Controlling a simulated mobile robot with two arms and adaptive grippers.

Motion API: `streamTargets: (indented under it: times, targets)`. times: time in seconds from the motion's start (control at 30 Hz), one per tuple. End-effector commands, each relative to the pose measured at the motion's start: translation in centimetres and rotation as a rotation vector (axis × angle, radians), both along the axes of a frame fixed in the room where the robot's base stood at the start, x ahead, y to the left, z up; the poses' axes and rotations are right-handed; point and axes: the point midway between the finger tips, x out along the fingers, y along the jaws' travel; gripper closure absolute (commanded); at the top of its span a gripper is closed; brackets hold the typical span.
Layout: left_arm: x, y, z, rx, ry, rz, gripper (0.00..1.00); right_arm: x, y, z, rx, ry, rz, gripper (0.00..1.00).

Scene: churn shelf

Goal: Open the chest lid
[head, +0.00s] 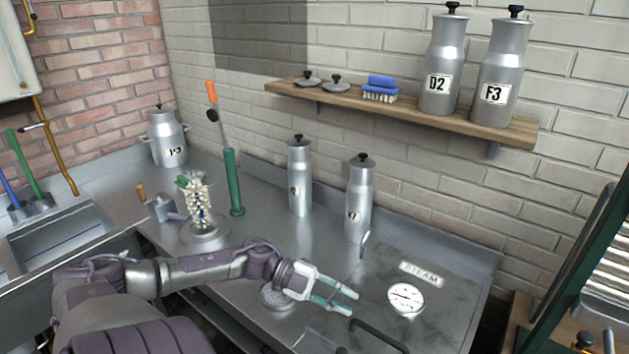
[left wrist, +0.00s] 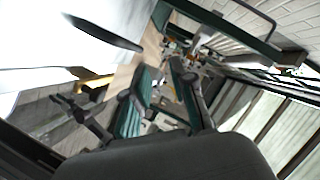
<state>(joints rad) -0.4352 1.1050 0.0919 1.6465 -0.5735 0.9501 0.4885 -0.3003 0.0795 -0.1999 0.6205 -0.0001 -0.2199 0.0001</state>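The chest lid (head: 440,312) is a flat grey metal panel at the right end of the steel counter, marked STEAM, with a round white gauge (head: 405,299) on it. It looks closed and lies flat. A black bar handle (head: 380,336) shows at its front edge, partly cut off by the picture's bottom. My left gripper (head: 347,301) is open and empty, left of the handle and apart from it. Its green-padded fingers (left wrist: 160,105) show parted in the left wrist view, with nothing clear between them. My right gripper is not in view.
Two grey canisters (head: 300,178) (head: 358,200) stand behind my left gripper. A shelf (head: 400,118) holds more canisters, a blue brush and small lids. A green-framed rack (head: 560,285) stands at the right. A sink (head: 62,240) is at the left.

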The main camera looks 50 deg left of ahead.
Motion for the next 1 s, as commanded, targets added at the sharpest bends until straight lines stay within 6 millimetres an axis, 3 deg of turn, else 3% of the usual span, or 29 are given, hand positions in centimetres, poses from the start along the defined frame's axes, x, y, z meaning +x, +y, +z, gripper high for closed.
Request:
streamTargets:
  times: [0.5,1.0]
  targets:
    - [-1.9,3.0,1.1,-0.002,0.002,0.001,0.75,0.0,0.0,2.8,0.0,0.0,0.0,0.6]
    - [-3.3,5.3,1.6,-0.001,0.002,0.001,0.75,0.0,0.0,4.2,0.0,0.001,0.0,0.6]
